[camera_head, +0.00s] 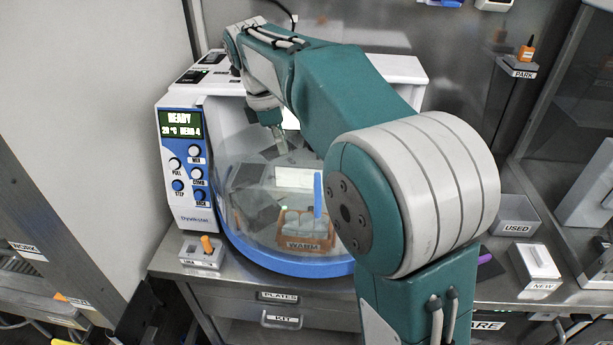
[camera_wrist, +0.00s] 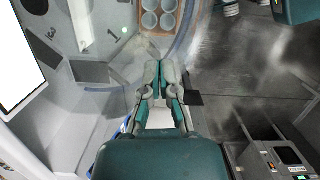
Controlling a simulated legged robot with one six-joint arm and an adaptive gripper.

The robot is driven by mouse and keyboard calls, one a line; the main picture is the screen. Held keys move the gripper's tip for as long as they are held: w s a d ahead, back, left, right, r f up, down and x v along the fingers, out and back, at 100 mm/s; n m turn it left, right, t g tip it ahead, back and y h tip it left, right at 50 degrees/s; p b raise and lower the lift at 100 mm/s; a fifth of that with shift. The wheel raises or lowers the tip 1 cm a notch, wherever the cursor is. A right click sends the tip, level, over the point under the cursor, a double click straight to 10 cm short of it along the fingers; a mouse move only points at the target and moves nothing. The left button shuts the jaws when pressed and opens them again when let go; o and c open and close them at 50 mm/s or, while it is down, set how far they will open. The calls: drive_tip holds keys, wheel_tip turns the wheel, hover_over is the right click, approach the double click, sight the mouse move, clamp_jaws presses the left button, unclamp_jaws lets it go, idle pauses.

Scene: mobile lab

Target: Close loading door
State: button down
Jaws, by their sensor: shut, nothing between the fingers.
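The machine (camera_head: 185,100) is white with a blue control panel at its left and a small display that reads READY. A clear curved cover (camera_head: 245,185) with a blue lower rim (camera_head: 290,266) closes off much of its front. An upright blue bar (camera_head: 318,195) stands on the cover, and I cannot tell how far the loading door stands open. My gripper (camera_head: 281,145) is at the upper part of the cover, pointing down. In the wrist view my gripper (camera_wrist: 160,72) is shut and empty, its fingertips near the clear curved edge (camera_wrist: 184,35).
A brown rack (camera_head: 302,238) labelled WARM shows behind the cover; it also shows in the wrist view (camera_wrist: 142,8). A small holder (camera_head: 203,252) with an orange peg stands front left. Boxes marked USED (camera_head: 517,215) and NEW (camera_head: 537,262) stand at right. My arm hides the machine's right side.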

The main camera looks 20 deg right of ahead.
approach(307, 201)
drive_tip(key=shift+w+a+f, duration=0.15)
drive_tip(key=shift+a+f, duration=0.15)
drive_tip(key=shift+a, duration=0.2)
drive_tip(key=shift+w+a+f, duration=0.1)
drive_tip(key=shift+a+f, duration=0.25)
drive_tip(key=shift+a, duration=0.15)
drive_tip(key=d, duration=0.1)
drive_tip(key=s+d+f, duration=0.1)
drive_tip(key=d, duration=0.1)
drive_tip(key=shift+f, duration=0.35)
drive_tip(key=shift+d+f, duration=0.15)
drive_tip(key=shift+d, duration=0.4)
drive_tip(key=shift+a, duration=0.15)
